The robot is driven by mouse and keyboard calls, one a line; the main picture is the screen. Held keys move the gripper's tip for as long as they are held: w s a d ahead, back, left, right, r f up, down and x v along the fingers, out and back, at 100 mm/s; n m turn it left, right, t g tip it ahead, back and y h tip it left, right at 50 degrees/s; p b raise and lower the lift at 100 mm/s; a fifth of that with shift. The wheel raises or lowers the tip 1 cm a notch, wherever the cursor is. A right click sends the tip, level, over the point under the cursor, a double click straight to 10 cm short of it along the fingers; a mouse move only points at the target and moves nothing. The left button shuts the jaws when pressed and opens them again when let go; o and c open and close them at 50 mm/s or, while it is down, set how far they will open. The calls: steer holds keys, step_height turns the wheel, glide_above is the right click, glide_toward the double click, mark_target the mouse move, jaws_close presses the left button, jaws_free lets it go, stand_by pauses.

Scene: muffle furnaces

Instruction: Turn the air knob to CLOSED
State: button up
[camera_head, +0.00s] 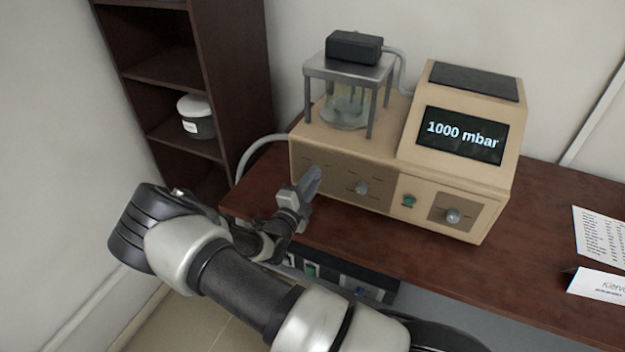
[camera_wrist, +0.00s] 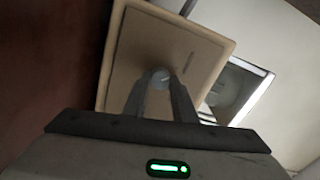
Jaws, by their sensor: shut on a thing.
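The beige machine (camera_head: 345,155) stands on the table with a row of controls along its front. My gripper (camera_head: 314,178) reaches its left front end, and there the fingers hide what they hold in the head view. In the wrist view, my gripper (camera_wrist: 160,86) is shut on a round grey knob (camera_wrist: 160,77) on a beige panel (camera_wrist: 140,55). Two more grey knobs are uncovered in the head view: a middle knob (camera_head: 361,188) and a right knob (camera_head: 452,216). The knob labels are too small to read.
The display (camera_head: 462,135) reads 1000 mbar. A glass vessel in a metal stand (camera_head: 348,66) sits on top of the machine. A green button (camera_head: 409,201) lies between the uncovered knobs. A dark shelf (camera_head: 225,60) stands at left; papers (camera_head: 600,235) lie at right.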

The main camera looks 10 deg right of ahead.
steer(key=o, duration=1)
steer(key=shift+o, duration=0.2)
steer(key=b+v, duration=0.1)
steer(key=v, duration=1.6)
steer(key=shift+s+a+b, duration=0.15)
steer(key=shift+s+b, duration=0.05)
steer(key=shift+b, duration=0.1)
